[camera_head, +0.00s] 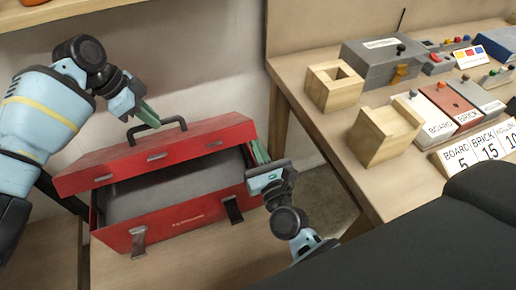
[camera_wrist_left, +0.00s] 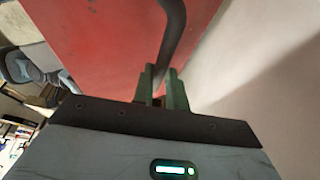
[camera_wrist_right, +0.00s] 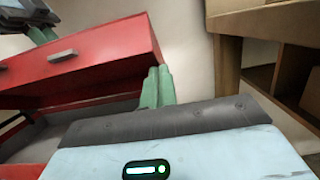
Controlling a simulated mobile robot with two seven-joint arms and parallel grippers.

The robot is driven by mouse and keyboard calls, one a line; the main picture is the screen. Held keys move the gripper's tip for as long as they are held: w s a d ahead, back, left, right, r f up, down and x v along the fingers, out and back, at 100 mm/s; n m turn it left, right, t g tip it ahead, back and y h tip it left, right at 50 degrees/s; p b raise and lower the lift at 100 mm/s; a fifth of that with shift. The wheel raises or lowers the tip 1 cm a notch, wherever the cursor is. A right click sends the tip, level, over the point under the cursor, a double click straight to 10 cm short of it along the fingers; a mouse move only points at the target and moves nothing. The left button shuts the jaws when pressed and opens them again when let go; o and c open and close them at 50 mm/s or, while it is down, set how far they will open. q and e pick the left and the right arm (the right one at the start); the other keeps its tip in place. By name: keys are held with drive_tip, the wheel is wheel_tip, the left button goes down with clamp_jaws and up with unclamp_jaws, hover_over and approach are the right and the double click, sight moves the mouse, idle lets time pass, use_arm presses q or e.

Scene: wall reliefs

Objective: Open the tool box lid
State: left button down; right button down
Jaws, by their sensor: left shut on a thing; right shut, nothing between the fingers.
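A red tool box (camera_head: 180,220) stands on a wooden surface with its red lid (camera_head: 85,180) partly raised, showing a grey interior (camera_head: 130,200) in the head view. A dark handle (camera_head: 172,122) is on the lid. My left gripper (camera_head: 145,112) is shut on the handle; the left wrist view shows the handle (camera_wrist_left: 172,45) between its green fingers (camera_wrist_left: 162,88). My right gripper (camera_head: 258,155) is shut and empty at the right end of the box, by the lid's corner. The right wrist view shows its closed fingers (camera_wrist_right: 157,88) close to the lid (camera_wrist_right: 100,60); contact is unclear.
A wooden table (camera_head: 335,130) to the right carries wooden blocks (camera_head: 385,130), a grey box (camera_head: 385,65), and labelled boxes (camera_head: 455,105). A pale wall (camera_head: 190,60) is close behind the tool box.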

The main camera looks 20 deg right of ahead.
use_arm(q)
drive_tip(key=shift+s+f, duration=0.15)
drive_tip(key=shift+f, duration=0.3)
drive_tip(key=c, duration=1.4)
unclamp_jaws()
drive_tip(key=shift+c, duration=0.2)
drive_tip(key=shift+o, duration=0.2)
drive_tip(key=shift+r, duration=0.15)
drive_tip(key=shift+r, duration=0.15)
drive_tip(key=shift+a+r, duration=0.1)
drive_tip(key=shift+r, duration=0.1)
drive_tip(key=shift+v, duration=1.25)
drive_tip(key=w+a, duration=0.2)
drive_tip(key=a, duration=1)
